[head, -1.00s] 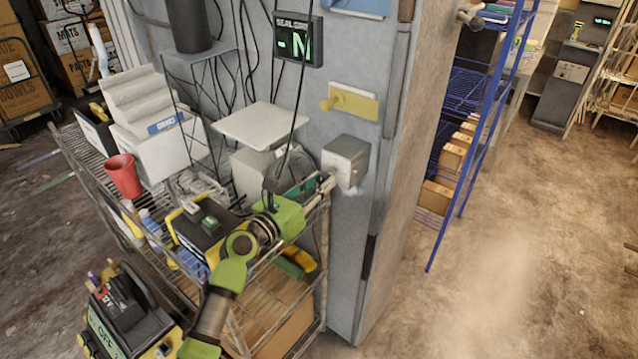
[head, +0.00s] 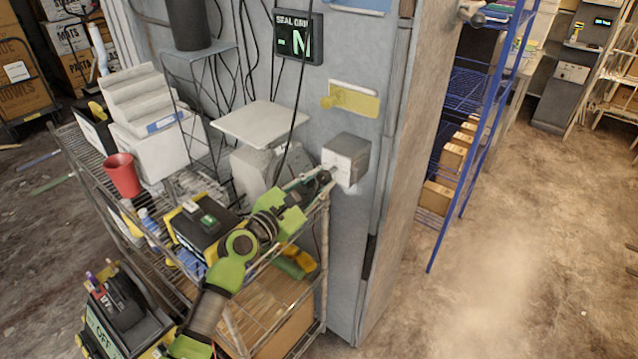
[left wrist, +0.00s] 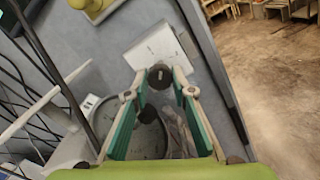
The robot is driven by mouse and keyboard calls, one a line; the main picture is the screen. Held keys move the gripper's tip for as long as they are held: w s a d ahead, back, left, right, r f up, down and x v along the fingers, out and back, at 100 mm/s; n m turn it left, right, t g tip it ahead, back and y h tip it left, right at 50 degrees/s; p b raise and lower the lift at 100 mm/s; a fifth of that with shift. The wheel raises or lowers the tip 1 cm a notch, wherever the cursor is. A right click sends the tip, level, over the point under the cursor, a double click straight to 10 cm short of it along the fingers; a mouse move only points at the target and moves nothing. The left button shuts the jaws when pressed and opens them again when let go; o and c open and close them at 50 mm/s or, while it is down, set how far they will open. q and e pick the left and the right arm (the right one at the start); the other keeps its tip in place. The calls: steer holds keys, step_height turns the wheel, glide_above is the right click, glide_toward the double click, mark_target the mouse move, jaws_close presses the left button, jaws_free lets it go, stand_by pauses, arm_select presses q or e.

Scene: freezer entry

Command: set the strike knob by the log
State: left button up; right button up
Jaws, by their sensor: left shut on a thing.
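A grey box with a pale front plate (head: 345,158) sticks out from the grey wall; its plate also shows in the left wrist view (left wrist: 160,50). My left gripper (head: 325,177) reaches it from the lower left, its fingertips at the plate. In the left wrist view the fingers (left wrist: 160,78) are shut on a small dark round part in front of the plate, apparently the strike knob; the fingers mostly hide it, and its setting cannot be read. A dark display (head: 298,37) with green characters hangs above left. I cannot tell which thing is the log. My right gripper is out of view.
A yellow plate with a knob (head: 352,99) is on the wall above the box. A wire cart (head: 325,250) full of items stands below left, with a red cup (head: 122,175). Cables hang close to the arm. Blue shelving (head: 470,90) stands right; floor there is open.

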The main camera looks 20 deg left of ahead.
arm_select(q)
steer(key=m+b, duration=0.1)
steer(key=m, duration=0.5)
steer(key=shift+m, duration=0.3)
steer(key=m+b, duration=0.1)
steer(key=m, duration=0.4)
steer(key=m+b, duration=0.1)
steer(key=m, duration=0.4)
steer(key=shift+m, duration=0.4)
steer(key=m, duration=1.1)
steer(key=shift+m, duration=0.4)
steer(key=m, duration=1)
steer(key=shift+m, duration=0.4)
steer(key=m, duration=0.6)
steer(key=shift+m, duration=0.3)
